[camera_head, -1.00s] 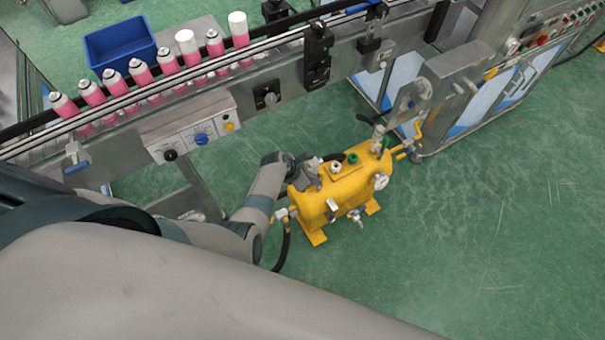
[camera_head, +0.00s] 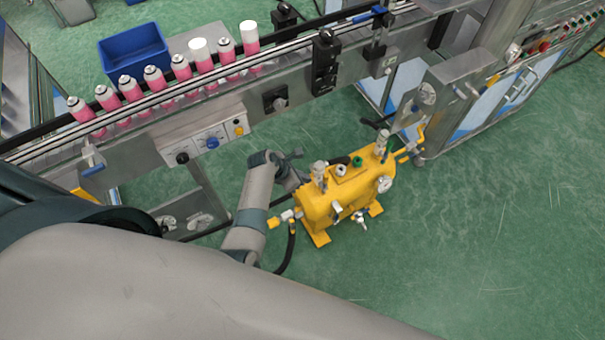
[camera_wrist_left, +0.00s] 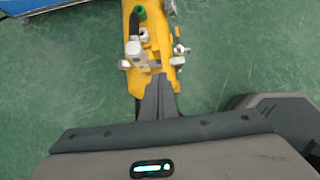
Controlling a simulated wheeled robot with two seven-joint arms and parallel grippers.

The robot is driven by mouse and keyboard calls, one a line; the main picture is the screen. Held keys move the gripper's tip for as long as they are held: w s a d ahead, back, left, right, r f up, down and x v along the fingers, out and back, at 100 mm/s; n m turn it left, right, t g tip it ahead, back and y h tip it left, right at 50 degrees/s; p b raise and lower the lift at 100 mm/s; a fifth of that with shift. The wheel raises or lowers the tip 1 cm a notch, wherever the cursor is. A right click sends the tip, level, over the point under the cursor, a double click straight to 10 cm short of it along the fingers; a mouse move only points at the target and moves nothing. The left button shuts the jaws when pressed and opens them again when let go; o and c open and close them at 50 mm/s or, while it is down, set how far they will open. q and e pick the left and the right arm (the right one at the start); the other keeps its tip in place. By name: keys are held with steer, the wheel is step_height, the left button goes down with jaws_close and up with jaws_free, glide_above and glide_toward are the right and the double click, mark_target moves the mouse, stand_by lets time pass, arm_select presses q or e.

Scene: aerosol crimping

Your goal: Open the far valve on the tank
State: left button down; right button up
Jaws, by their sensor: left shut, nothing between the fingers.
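The yellow tank (camera_head: 345,195) stands on the green floor in the middle of the head view; it also shows in the left wrist view (camera_wrist_left: 158,65). Two upright metal valves rise from its top: a near one (camera_head: 319,174) at the left end and a far one (camera_head: 382,142) at the right end. A green cap (camera_head: 357,160) and a white cap (camera_head: 340,170) sit between them. My left gripper (camera_wrist_left: 158,80) is shut and empty, its tips close to the near valve (camera_wrist_left: 135,52); contact cannot be told. The far valve is not clear in the wrist view.
A conveyor (camera_head: 200,95) with several pink cans runs behind the tank, with a control panel (camera_head: 208,140) on its side. A blue bin (camera_head: 135,52) lies beyond it. A steel cabinet (camera_head: 510,85) stands at upper right. A black hose (camera_head: 289,250) hangs at the tank's left end. Floor right of the tank is clear.

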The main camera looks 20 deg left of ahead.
arm_select(q)
steer(key=shift+s+a+r, duration=0.15)
steer(key=shift+s+r, duration=0.05)
steer(key=shift+r, duration=0.9)
steer(key=s+f+m+g+y+b, duration=0.2)
steer(key=s+f+m+b, duration=0.3)
steer(key=s+f+m, duration=1.2)
steer(key=s+a+f+m+b, duration=0.1)
steer(key=s+f+m, duration=0.3)
steer(key=s, duration=0.7)
steer(key=s+a+f+m+g+y+b, duration=0.1)
steer(key=s+a+f+m, duration=0.1)
steer(key=s+f+m, duration=0.3)
steer(key=s+a+f+m+g+y+b, duration=0.1)
steer(key=s+f+m, duration=0.4)
steer(key=s+f, duration=0.5)
steer(key=s, duration=0.6)
steer(key=shift+s+a+f+b, duration=0.3)
steer(key=shift+b, duration=0.1)
